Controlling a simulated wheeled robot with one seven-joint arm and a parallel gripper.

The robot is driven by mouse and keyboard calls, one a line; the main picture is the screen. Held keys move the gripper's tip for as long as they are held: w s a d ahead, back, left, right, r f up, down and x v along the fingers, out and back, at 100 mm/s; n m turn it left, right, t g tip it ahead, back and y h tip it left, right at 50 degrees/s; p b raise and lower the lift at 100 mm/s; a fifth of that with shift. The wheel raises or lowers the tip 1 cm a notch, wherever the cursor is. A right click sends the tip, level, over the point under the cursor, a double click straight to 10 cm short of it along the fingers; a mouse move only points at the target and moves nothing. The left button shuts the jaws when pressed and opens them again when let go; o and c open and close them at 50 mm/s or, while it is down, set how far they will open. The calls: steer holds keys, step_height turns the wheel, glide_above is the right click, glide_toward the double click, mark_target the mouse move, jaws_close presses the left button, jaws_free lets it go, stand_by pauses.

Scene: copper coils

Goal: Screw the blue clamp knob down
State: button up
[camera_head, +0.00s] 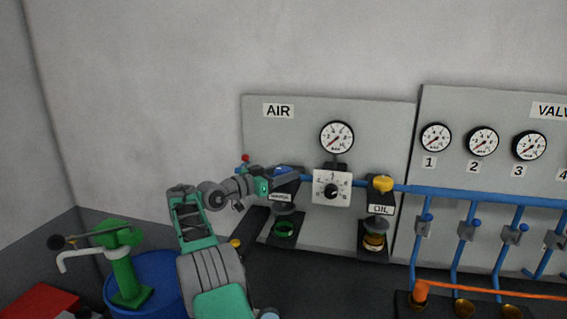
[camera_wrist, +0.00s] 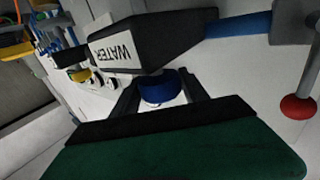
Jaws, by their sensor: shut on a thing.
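The blue clamp knob (camera_wrist: 158,87) sits under the dark block with the WATER label (camera_wrist: 113,53) in the wrist view. My gripper (camera_wrist: 160,93) has one dark finger on each side of the knob and is shut on it. In the head view my gripper (camera_head: 268,184) is at the upper part of the water unit (camera_head: 282,206) on the AIR panel, and hides part of it. A patch of blue shows at the gripper there, but I cannot tell whether it is the knob.
A regulator with a black dial (camera_head: 331,191) and the oil unit (camera_head: 375,238) are right of the water unit. A red ball handle (camera_wrist: 298,107) is close by in the wrist view. A green hand pump (camera_head: 124,270) on a blue drum (camera_head: 160,283) stands at left.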

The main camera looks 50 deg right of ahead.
steer(key=shift+m+g+p, duration=0.3)
steer(key=shift+g+p, duration=0.1)
steer(key=shift+p, duration=0.1)
steer(key=o, duration=1.4)
steer(key=shift+c, duration=0.2)
